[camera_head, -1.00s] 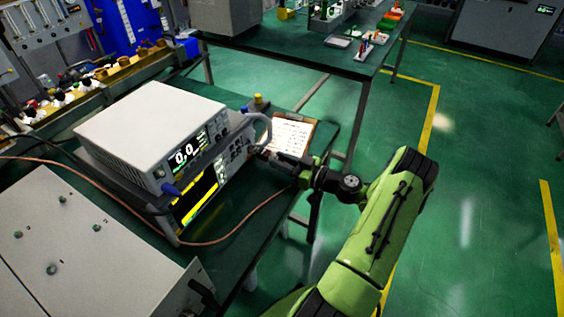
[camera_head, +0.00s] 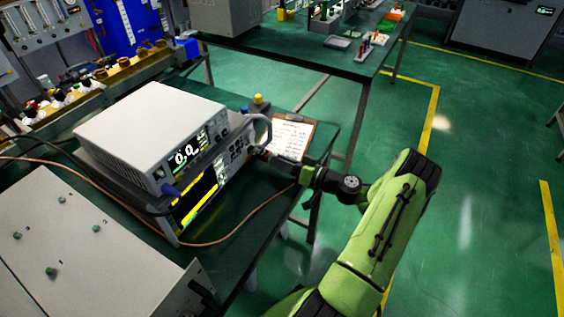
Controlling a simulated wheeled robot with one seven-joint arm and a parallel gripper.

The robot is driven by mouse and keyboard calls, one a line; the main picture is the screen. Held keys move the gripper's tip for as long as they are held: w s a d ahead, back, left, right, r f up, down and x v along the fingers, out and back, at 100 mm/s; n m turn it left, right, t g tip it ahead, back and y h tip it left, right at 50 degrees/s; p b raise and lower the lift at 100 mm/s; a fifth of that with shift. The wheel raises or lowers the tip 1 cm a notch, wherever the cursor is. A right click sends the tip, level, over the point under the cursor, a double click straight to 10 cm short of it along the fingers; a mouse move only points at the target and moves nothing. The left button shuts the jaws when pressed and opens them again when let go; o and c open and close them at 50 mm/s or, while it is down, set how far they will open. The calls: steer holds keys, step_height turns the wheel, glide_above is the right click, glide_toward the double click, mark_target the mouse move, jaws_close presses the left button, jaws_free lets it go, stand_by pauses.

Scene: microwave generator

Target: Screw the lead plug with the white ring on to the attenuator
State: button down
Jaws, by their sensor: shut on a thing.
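My gripper (camera_head: 266,154) is at the right front of the stacked instruments, low beside the grey cable loop. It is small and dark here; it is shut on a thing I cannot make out. A copper-coloured lead (camera_head: 233,233) runs from the left, past the front of the instruments, up to near my wrist. The plug with the white ring and the attenuator cannot be told apart at this size, and my gripper may hide them. A grey cable loop (camera_head: 266,122) stands out from the instrument's right side.
A white-topped instrument (camera_head: 150,125) reading 0.0 sits on a second one with a lit screen (camera_head: 196,199). A clipboard (camera_head: 290,137) lies behind my gripper. Blue and yellow-capped items (camera_head: 258,100) stand behind. A grey cabinet (camera_head: 75,240) fills the lower left. Open floor lies right.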

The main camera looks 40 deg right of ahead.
stand_by(0.3)
steer(key=c, duration=0.9)
jaws_free()
steer(key=p+v, duration=0.1)
steer(key=v, duration=1.4)
steer(key=shift+s+d+p, duration=0.15)
steer(key=shift+s+p, duration=0.2)
steer(key=shift+s, duration=0.05)
